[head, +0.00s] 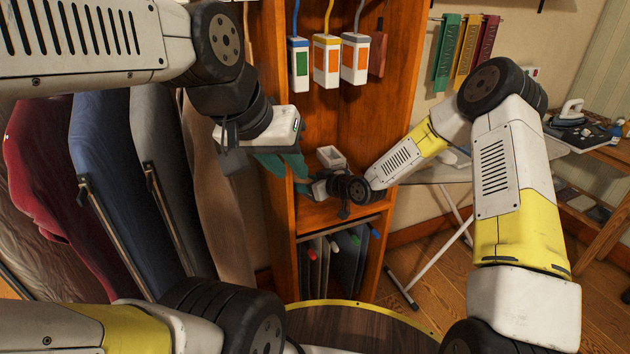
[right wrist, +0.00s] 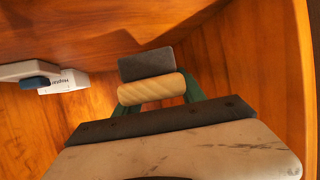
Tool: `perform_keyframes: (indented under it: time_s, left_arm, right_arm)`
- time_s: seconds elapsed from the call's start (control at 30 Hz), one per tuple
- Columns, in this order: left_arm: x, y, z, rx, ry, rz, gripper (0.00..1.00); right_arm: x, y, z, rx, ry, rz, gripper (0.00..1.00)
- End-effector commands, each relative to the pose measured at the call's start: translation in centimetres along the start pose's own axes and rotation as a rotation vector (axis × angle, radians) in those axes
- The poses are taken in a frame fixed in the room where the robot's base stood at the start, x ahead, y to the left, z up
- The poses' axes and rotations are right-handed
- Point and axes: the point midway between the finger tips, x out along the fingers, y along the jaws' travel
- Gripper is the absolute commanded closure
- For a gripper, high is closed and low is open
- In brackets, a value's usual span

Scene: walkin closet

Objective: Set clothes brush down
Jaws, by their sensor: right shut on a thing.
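In the right wrist view, my right gripper (right wrist: 158,102) has its green fingers on either side of the clothes brush (right wrist: 152,89). The brush shows a ribbed, pale tan grip and a dark grey block beyond it. In the head view, my right gripper (head: 305,188) reaches into the wooden cabinet (head: 345,212) just above a shelf; the brush is too small or hidden to make out there. Whether the brush touches the shelf cannot be told. My left gripper (head: 283,165) hangs at the cabinet's left edge, its teal fingers apart and empty.
A small white box (head: 331,157) stands in the cabinet; it also shows in the right wrist view (right wrist: 65,82). Tagged white holders (head: 326,62) hang above. Garments (head: 100,170) hang at left. An ironing board (head: 440,172) stands at right.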

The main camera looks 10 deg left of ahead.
Motion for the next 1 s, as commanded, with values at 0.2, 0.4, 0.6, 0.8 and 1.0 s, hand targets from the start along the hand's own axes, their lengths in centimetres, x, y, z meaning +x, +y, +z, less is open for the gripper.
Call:
perform_keyframes:
  time_s: [0.2,0.4,0.6,0.8,1.0]
  left_arm:
    - [0.0,0.0,0.0,0.0,0.0,0.0,0.74]
    - [0.0,0.0,0.0,0.0,0.0,0.0,0.74]
    - [0.0,0.0,0.0,0.0,0.0,0.0,0.74]
    - [0.0,0.0,0.0,0.0,0.0,0.0,0.74]
    - [0.0,0.0,0.0,0.0,0.0,0.0,0.74]
  right_arm:
    - [1.5,-0.1,2.4,0.003,-0.002,-0.001,0.99]
    - [1.8,0.0,3.0,0.0,0.002,0.001,0.99]
    - [1.9,0.0,3.3,0.001,0.001,0.0,0.99]
    - [1.9,0.0,3.3,0.001,0.0,0.0,0.31]
    - [1.9,0.0,3.3,0.001,0.0,0.0,0.31]
